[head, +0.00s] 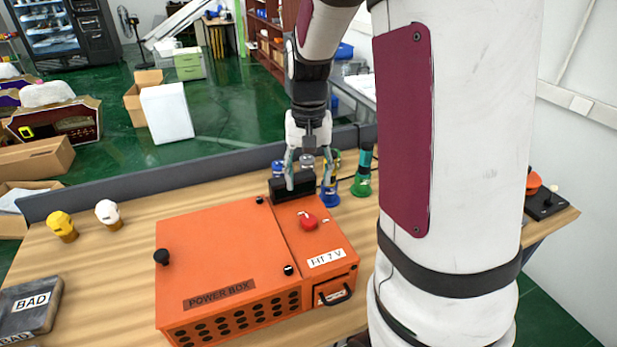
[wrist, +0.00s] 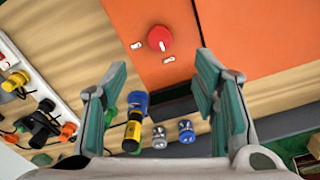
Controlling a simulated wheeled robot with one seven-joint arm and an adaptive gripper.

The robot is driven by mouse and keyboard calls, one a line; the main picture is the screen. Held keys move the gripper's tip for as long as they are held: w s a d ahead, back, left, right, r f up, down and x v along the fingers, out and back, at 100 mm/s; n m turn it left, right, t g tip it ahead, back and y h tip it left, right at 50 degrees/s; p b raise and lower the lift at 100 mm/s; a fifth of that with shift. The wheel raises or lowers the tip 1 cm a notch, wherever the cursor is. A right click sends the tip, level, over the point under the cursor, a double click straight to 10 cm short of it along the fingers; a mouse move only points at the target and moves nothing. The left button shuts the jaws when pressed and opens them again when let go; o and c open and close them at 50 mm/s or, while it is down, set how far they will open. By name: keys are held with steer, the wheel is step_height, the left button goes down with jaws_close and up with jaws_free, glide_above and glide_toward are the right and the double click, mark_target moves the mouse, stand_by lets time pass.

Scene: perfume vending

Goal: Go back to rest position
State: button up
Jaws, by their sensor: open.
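My gripper (head: 308,172) is open and points down above the back edge of the orange power box (head: 225,241). In the wrist view my gripper (wrist: 160,95) has its two fingers spread wide, with nothing held between them. A black block (head: 287,190) sits at the back of the box below the fingers. The red button (head: 307,221) is on the box's right panel, and it also shows in the wrist view (wrist: 159,38). My arm hides part of the table's right side.
Blue and green bottles (head: 362,172) stand behind the box. Yellow (head: 62,226) and white (head: 108,213) capped items stand at left, near a dark "BAD" box (head: 30,308). A grey ledge (head: 170,178) runs along the table's back. Bare wood lies left of the box.

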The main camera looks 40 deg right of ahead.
stand_by(0.3)
steer(key=s+a+r+n+t, duration=0.5)
steer(key=s+a+r+n, duration=0.2)
steer(key=s+a+r, duration=0.6)
steer(key=s+a, duration=0.2)
steer(key=a, duration=0.1)
steer(key=shift+n+t, duration=0.3)
steer(key=shift+r, duration=0.1)
